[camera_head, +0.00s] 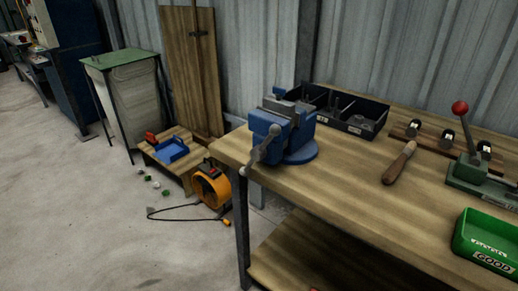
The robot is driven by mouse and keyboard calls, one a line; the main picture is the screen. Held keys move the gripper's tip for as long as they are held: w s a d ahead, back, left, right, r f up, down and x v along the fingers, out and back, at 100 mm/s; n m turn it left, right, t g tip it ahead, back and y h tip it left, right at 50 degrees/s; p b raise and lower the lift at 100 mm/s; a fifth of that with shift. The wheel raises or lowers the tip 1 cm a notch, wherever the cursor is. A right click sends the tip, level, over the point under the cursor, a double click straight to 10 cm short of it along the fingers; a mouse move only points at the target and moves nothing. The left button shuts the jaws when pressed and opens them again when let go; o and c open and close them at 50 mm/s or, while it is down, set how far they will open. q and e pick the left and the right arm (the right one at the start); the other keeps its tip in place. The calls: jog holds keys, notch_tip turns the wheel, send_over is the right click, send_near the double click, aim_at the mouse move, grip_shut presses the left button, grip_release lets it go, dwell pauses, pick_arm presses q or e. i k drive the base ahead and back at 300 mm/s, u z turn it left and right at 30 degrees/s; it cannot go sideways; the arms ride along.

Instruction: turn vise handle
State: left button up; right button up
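A blue vise (285,132) with grey jaws stands on the left end of the wooden workbench (340,190). Its grey handle (261,151) is a bar on the vise's front side. The bar is tilted, with its upper end to the right and its lower end hanging near the bench's left edge. Neither of my grippers shows in the head view, and nothing is touching the handle.
Black bins (345,113) stand behind the vise. A wooden-handled tool (400,163), a green press with a red-knobbed lever (460,108) and a green "GOOD" bin (485,242) are further right. An orange machine (210,187) with a cable is on the floor.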

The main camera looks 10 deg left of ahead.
aim_at(257, 153)
jog(key=z, duration=0.55)
jog(key=k, duration=1.3)
jog(key=u, duration=0.1)
jog(key=i, duration=0.6)
jog(key=u, duration=0.5)
jog(key=i, duration=1)
jog(key=z, duration=0.5)
